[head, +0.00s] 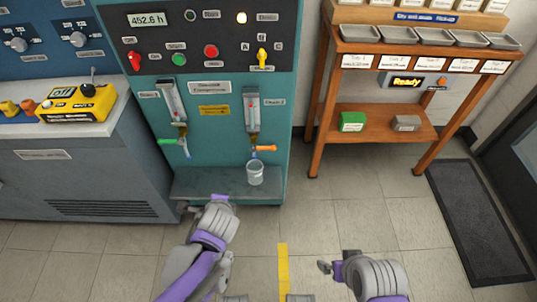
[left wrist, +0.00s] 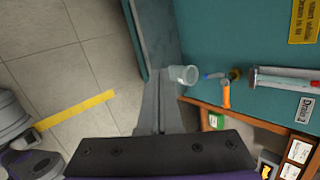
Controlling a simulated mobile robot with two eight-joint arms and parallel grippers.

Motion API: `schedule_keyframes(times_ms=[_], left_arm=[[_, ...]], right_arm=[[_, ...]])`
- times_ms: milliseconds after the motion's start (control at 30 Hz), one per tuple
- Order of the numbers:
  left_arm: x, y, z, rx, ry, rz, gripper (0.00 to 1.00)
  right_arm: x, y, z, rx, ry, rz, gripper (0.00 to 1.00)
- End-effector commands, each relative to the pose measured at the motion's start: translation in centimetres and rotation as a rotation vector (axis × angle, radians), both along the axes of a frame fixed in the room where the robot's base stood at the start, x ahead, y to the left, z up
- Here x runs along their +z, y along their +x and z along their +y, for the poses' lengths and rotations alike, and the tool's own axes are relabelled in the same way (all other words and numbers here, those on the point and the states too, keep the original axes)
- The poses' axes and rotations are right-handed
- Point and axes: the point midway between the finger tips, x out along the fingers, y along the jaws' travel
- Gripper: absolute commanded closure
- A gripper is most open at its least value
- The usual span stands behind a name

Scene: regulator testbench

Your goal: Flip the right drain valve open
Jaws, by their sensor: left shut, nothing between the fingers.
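The right drain valve on the teal machine has an orange handle (head: 265,148) pointing sideways to the right, below the right sight tube (head: 252,112). The handle also shows in the left wrist view (left wrist: 226,93), near the valve's blue spout (left wrist: 211,76). A clear cup (head: 255,173) is under the spout; it shows in the left wrist view (left wrist: 184,74) too. My left gripper (head: 221,199) is shut and empty, in front of the machine, lower left of the cup and apart from the handle. My right gripper (head: 325,267) is low over the floor; its jaw opening is unclear.
The left drain valve has a green handle (head: 168,142). The machine's bottom ledge (head: 205,183) juts out below the valves. A wooden rack (head: 372,123) with trays stands to the right, a grey cabinet (head: 60,175) to the left. The tiled floor in front is clear.

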Motion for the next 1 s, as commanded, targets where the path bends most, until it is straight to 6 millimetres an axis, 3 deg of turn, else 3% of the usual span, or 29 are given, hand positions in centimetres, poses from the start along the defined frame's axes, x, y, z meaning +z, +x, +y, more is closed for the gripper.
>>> schedule_keyframes(times_ms=[200,500,667,1000], left_arm=[[-0.8,5.4,-5.8,-0.490,0.437,-0.072,1.00],[-2.3,8.6,-12.5,-0.927,0.918,-0.153,1.00],[-2.7,9.0,-13.8,-1.005,1.018,-0.169,1.00],[-2.8,9.0,-13.9,-1.013,1.031,-0.169,1.00]], right_arm=[[1.2,-0.2,0.0,0.000,0.000,-0.002,0.00],[2.2,-0.4,0.0,0.000,0.000,-0.004,0.00],[2.4,-0.4,0.0,0.000,0.000,-0.005,0.00],[2.3,-0.4,0.0,0.000,0.000,-0.005,0.00]])
